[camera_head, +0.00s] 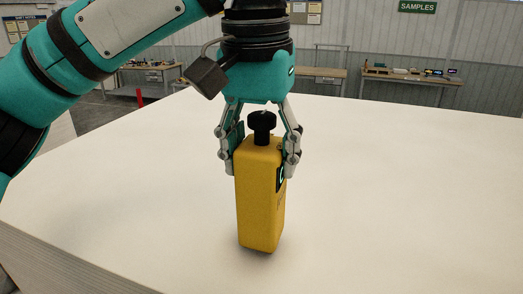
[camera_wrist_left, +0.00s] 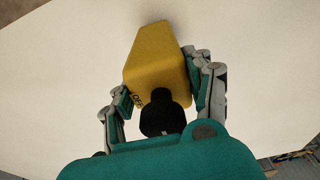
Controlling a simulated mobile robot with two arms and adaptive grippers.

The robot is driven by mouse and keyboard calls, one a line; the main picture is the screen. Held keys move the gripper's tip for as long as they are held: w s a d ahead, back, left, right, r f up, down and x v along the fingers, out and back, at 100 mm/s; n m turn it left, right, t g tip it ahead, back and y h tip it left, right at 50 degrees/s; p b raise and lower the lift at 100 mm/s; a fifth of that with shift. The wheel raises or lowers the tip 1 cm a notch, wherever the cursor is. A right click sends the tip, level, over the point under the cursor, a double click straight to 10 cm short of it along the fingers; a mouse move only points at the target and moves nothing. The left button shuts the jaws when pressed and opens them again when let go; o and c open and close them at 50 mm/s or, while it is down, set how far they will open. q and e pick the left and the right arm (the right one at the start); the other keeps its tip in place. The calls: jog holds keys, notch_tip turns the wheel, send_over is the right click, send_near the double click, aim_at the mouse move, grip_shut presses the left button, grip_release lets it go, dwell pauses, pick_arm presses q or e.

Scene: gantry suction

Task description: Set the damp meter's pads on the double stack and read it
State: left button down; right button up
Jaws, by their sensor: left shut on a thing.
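The damp meter (camera_head: 260,215) is a yellow upright block with a black knob on top. My left gripper (camera_head: 260,165) is shut on it from above, with a finger on each side of its upper part. The meter stands upright at the top of the white stack (camera_head: 400,200); whether its underside touches the surface is hard to tell. Its pads are hidden underneath. In the left wrist view the meter (camera_wrist_left: 160,65) shows between the fingers of the left gripper (camera_wrist_left: 165,90), with dark lettering near the knob. My right gripper is not in view.
The stack's top is broad and bare around the meter, with its layered edge (camera_head: 60,262) at the lower left. Behind it stand benches (camera_head: 410,78) with small items, beneath a green SAMPLES sign (camera_head: 417,7).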

pick_arm(q)
jog(key=shift+f, duration=0.55)
jog(key=shift+c, duration=2.2)
grip_release()
